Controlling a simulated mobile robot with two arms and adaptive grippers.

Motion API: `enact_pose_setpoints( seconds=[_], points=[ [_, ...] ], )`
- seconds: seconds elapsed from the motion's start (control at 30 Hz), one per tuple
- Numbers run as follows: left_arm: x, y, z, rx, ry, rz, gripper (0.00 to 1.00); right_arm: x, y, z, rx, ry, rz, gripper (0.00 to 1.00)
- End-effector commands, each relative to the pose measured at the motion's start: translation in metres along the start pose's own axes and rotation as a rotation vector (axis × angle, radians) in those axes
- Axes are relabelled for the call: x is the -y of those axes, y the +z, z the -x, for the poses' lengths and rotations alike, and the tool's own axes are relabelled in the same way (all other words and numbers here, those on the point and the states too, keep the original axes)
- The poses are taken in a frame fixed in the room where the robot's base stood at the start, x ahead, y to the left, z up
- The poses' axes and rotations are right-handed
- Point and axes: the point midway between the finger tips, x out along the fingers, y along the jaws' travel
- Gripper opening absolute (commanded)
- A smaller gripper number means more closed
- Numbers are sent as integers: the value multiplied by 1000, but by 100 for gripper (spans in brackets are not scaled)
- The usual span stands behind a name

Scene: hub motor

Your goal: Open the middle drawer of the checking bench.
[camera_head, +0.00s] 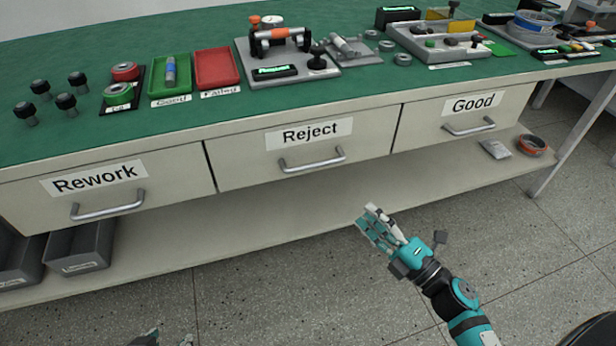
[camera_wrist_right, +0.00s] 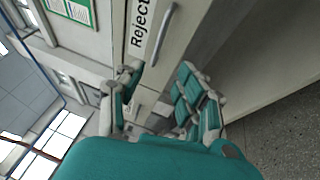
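The middle drawer (camera_head: 240,170) of the checking bench is labelled "Reject" and appears closed, its front in line with its neighbours. Its grey bar handle (camera_head: 312,163) is unobstructed. My right gripper (camera_head: 371,220), teal and grey, is below and to the right of this handle in the head view, apart from it and empty. In the right wrist view its fingers (camera_wrist_right: 160,75) are spread, with the "Reject" label (camera_wrist_right: 140,25) and the handle (camera_wrist_right: 166,28) beyond them. Only a small piece of what looks like my left gripper (camera_head: 147,338) shows at the bottom edge.
The "Rework" drawer (camera_head: 150,180) is on the left and the "Good" drawer (camera_head: 430,125) on the right, both closed. The green benchtop (camera_head: 180,35) carries trays and fixtures. A lower shelf (camera_head: 250,222) runs beneath, with grey bins (camera_head: 80,245) at left. The floor in front is clear.

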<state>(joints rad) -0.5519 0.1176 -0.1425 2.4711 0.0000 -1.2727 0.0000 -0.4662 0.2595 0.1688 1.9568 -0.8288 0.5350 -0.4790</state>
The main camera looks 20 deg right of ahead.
Motion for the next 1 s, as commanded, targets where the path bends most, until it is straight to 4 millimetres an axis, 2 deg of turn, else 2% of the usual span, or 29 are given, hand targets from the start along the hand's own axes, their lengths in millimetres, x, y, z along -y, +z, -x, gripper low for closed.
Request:
enact_pose_setpoints(
  seconds=[0.17,0.7,0.83,1.0],
  points=[
    [0,-1,2,1,0,0,51,-3,0,-23,-2,4,2,36],
    [1,6,3,37,-2,1,51,-3,1,-138,0,4,-2,36],
    [1,7,3,40,-2,1,51,-2,1,-157,2,2,-3,36],
    [1,7,3,39,-2,1,51,-1,0,-170,1,0,-4,36]
  ],
)
